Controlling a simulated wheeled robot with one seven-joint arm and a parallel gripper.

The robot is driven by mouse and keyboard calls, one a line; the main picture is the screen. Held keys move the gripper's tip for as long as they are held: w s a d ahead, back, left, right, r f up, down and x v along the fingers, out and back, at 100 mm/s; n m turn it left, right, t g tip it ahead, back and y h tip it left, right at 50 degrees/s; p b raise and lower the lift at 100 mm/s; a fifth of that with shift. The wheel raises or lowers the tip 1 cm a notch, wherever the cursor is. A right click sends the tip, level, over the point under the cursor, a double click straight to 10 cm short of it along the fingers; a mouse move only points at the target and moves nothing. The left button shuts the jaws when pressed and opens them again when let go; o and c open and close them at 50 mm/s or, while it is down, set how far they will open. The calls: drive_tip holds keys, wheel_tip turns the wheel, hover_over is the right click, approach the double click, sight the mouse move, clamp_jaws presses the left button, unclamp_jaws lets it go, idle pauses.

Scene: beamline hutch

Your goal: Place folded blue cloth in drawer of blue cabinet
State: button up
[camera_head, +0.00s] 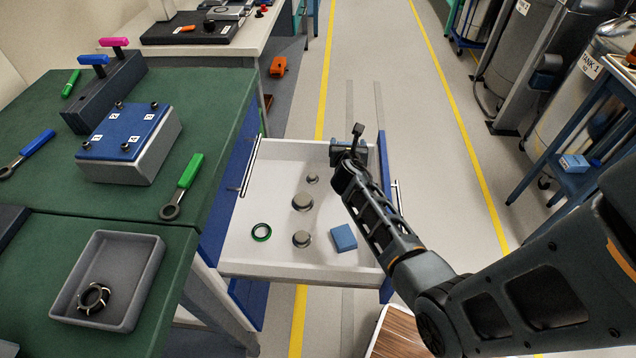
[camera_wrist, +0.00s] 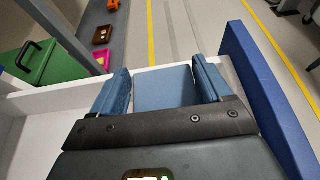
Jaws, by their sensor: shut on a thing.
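The open white drawer (camera_head: 275,225) of the blue cabinet (camera_head: 233,165) sticks out to the right of the green bench. My gripper (camera_head: 350,150) is over the drawer's far right corner, near its blue front panel (camera_head: 385,175). In the wrist view its fingers (camera_wrist: 165,90) are shut on a flat blue piece, the folded blue cloth (camera_wrist: 165,88), which appears level with or above the drawer's far wall. In the head view the cloth (camera_head: 336,152) is mostly hidden by my gripper. Whether it touches the drawer is unclear.
In the drawer lie several grey round pieces (camera_head: 302,202), a green-and-black ring (camera_head: 261,232) and a small blue block (camera_head: 343,238). Free drawer floor shows between them. The green bench top (camera_head: 160,220) holds tools and a grey tray (camera_head: 108,280). A blue cart (camera_head: 565,185) stands right.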

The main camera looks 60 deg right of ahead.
wheel_tip(320, 180, down, 9)
drive_tip(key=b, duration=0.4)
drive_tip(key=shift+f+b, duration=0.15)
drive_tip(key=shift+b, duration=0.25)
drive_tip(key=shift+f, duration=0.2)
drive_tip(key=o, duration=1)
drive_tip(key=shift+c, duration=0.2)
drive_tip(key=shift+r, duration=0.1)
drive_tip(key=shift+r, duration=0.25)
drive_tip(key=p+v, duration=0.2)
drive_tip(key=v, duration=1)
drive_tip(key=shift+f+p, duration=0.2)
drive_tip(key=shift+p, duration=0.1)
